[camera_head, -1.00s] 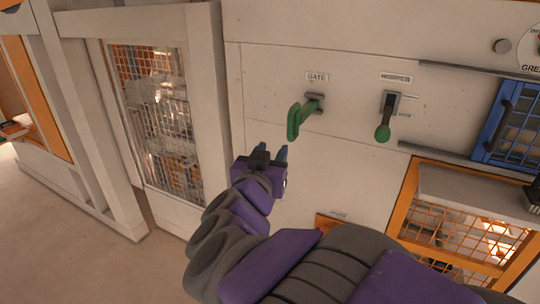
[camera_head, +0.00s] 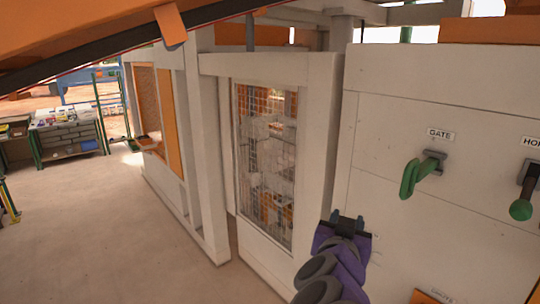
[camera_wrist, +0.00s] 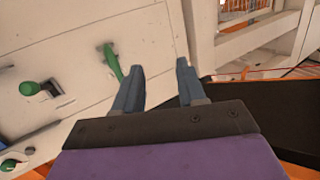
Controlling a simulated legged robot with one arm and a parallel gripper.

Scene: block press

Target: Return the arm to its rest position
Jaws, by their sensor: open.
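My gripper (camera_head: 348,217) is in front of the white panel in the head view, below and left of the green gate lever (camera_head: 422,172). In the wrist view my gripper (camera_wrist: 160,82) shows two blue-grey fingers spread apart with nothing between them. The gate lever (camera_wrist: 113,62) appears just beyond the left finger there, apart from it as far as I can tell. My purple and dark arm (camera_head: 340,262) comes up from the bottom of the head view, with its lower part cut off.
A second green-knobbed lever (camera_head: 522,205) is at the right edge. A mesh-windowed enclosure (camera_head: 265,165) stands left of the panel. An orange beam (camera_head: 90,38) crosses the upper left.

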